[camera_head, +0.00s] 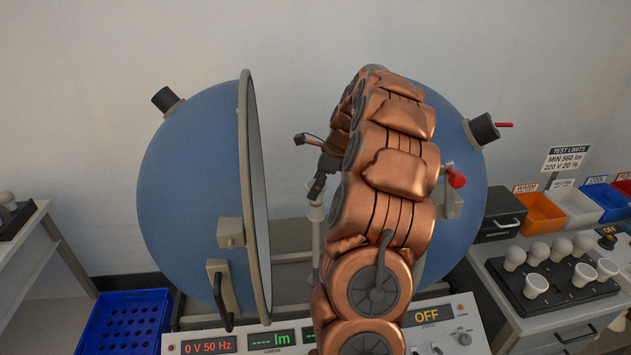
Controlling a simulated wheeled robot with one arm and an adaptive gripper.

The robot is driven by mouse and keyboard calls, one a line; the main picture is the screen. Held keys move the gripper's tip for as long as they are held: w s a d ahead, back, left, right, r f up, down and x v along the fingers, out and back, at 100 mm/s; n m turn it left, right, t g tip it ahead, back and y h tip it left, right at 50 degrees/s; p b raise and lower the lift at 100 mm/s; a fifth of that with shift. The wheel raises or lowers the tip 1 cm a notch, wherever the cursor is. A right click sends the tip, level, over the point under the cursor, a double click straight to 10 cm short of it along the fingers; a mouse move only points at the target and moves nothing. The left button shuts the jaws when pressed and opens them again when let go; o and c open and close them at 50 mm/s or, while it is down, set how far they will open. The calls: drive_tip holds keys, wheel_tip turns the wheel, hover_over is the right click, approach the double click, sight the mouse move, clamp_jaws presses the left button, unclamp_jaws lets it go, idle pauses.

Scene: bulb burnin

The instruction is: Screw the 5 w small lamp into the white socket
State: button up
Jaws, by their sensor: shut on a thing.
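My gripper (317,186) is inside the open sphere, tilted down to the left, with its dark fingers shut just above a pale post. A small pale piece (316,212) shows right under the fingertips at the top of that post. It is too small to tell where the lamp ends and the white socket begins, or whether they touch. The lamp in the fingers is mostly hidden by them, and its wattage cannot be read. My copper arm covers much of the sphere's right side.
The blue sphere's left half (190,190) stands swung open; its right half (465,190) is behind my arm. A control panel (240,343) runs along the front. At right are a black tray (550,303) with several lamps and coloured bins (540,211). A blue crate (125,325) is lower left.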

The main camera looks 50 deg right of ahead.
drive_tip(key=m+p, duration=0.1)
drive_tip(key=m+h+p, duration=0.1)
drive_tip(key=m, duration=0.1)
drive_tip(key=shift+s+r+p, duration=0.1)
drive_tip(key=shift+r+p, duration=0.15)
drive_tip(key=shift+p, duration=0.15)
drive_tip(key=shift+a+f+m+h, duration=0.1)
drive_tip(key=shift+f+m+h, duration=0.2)
drive_tip(key=shift+m, duration=0.4)
drive_tip(key=shift+m+t+h, duration=0.3)
drive_tip(key=shift+m+h, duration=0.1)
drive_tip(key=shift+m, duration=0.7)
drive_tip(key=m+h, duration=0.1)
drive_tip(key=m, duration=0.1)
drive_tip(key=shift+m, duration=0.4)
drive_tip(key=shift+m+g+h, duration=0.2)
drive_tip(key=shift+m+h, duration=0.25)
drive_tip(key=shift+m, duration=0.85)
drive_tip(key=shift+m+g+h, duration=0.2)
drive_tip(key=shift+m+h, duration=0.25)
drive_tip(key=shift+m, duration=0.85)
drive_tip(key=o, duration=1)
